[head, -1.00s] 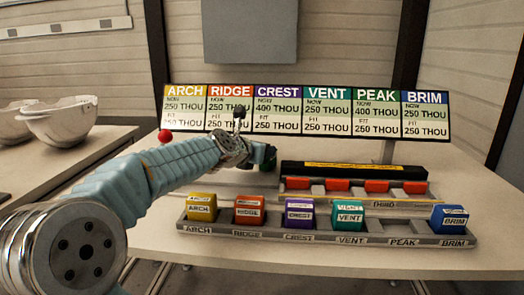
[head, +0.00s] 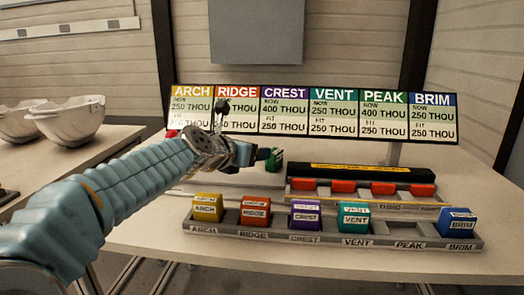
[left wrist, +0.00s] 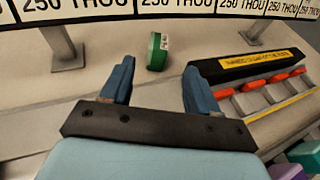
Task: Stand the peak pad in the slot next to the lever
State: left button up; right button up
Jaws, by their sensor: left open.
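The peak pad is a small green block (head: 275,160) on the table behind the front rack. In the left wrist view it stands upright as a green block (left wrist: 157,52) with a pale label, ahead of and between my left fingers. My left gripper (head: 262,155) is open and empty; its two blue fingers show apart in the left wrist view (left wrist: 158,68). The pad appears just beyond the fingertips, untouched. A red ball (head: 171,133), possibly the lever's knob, shows behind my left arm. The slot beside it is hidden by the arm. My right gripper is not in view.
The front rack (head: 335,241) holds yellow, orange, purple, teal and blue blocks; its PEAK place (head: 408,243) is empty. A black box (head: 350,172) with a yellow label stands behind red pieces (head: 383,188). The sign board (head: 313,124) stands behind. White bowls (head: 68,118) are at left.

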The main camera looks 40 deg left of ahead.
pick_arm(q)
jog(key=shift+o, duration=0.6)
jog(key=shift+v, duration=1.2)
jog(key=m+g+p, duration=0.3)
jog(key=m+g, duration=0.2)
jog(key=m, duration=3)
send_near(274, 151)
jog(key=shift+m+h, duration=0.4)
jog(key=x, duration=0.9)
jog(key=shift+a+r+p, duration=0.1)
jog(key=shift+a+p, duration=0.25)
